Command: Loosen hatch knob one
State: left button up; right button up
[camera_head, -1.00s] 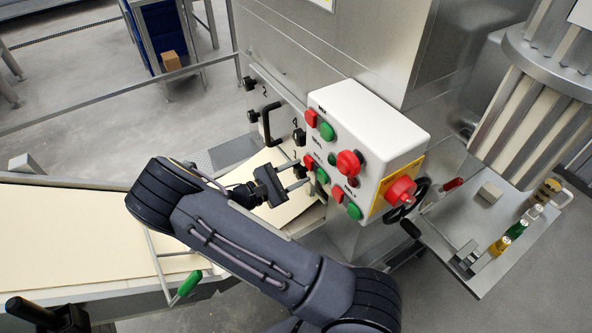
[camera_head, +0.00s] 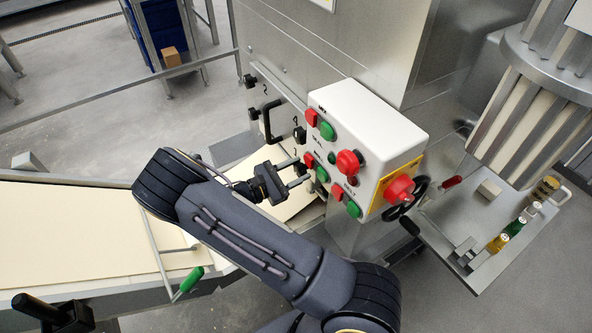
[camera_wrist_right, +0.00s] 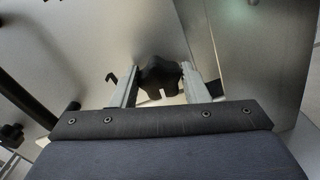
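Hatch knob one is a black lobed knob (camera_wrist_right: 161,78) on the grey hatch, seen between the fingers in the right wrist view. My right gripper (camera_head: 307,172) reaches the lower part of the hatch, just left of the white control box. In the wrist view its two pale fingers (camera_wrist_right: 160,88) stand on either side of the knob and appear closed against its sides. In the head view the knob is mostly hidden by the fingers and the box. My left gripper is not in view.
The white control box (camera_head: 360,125) with red and green buttons sits close to the right of my gripper. Other black hatch knobs (camera_head: 299,135) and a black handle (camera_head: 268,122) are above it. A cream conveyor belt (camera_head: 75,235) runs at lower left.

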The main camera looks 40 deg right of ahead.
jog(key=o, duration=0.4)
jog(key=a, duration=0.2)
jog(key=a+b, duration=0.1)
jog(key=a, duration=0.4)
jog(key=shift+w+a+b, duration=0.3)
jog(key=shift+w+a, duration=0.1)
